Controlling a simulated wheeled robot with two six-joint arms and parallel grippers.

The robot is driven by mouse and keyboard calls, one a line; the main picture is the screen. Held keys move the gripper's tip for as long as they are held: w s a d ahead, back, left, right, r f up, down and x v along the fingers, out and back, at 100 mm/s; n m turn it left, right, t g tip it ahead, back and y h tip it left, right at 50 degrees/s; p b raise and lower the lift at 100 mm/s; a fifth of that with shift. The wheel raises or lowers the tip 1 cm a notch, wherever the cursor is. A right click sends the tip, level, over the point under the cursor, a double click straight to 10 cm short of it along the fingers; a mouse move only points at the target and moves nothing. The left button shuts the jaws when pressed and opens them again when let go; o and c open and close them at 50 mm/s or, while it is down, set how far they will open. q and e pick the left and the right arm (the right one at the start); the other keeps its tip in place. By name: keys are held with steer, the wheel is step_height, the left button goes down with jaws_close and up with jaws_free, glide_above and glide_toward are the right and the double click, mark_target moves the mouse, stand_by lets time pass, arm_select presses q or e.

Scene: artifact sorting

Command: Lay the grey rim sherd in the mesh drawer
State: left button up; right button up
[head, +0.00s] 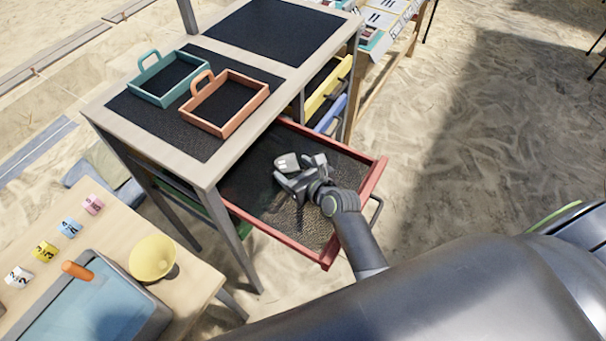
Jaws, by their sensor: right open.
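The mesh drawer (305,226) has a red frame and a dark mesh floor, and it is pulled out from the table. A small pale grey piece, seemingly the grey rim sherd (286,162), is in the drawer area at the tips of my right gripper (294,173). The right gripper is open, with its fingers over the drawer floor just beside the sherd. I cannot tell whether a finger still touches the sherd. My left gripper is not in view.
A teal tray (184,95) and an orange tray (232,130) stand on the table top. Yellow (328,88) and blue (331,114) drawer fronts are beyond the red drawer. A wooden bench (110,244) at lower left holds a yellow bowl (153,257) and numbered markers.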

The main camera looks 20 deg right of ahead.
steer(key=v, duration=1.2)
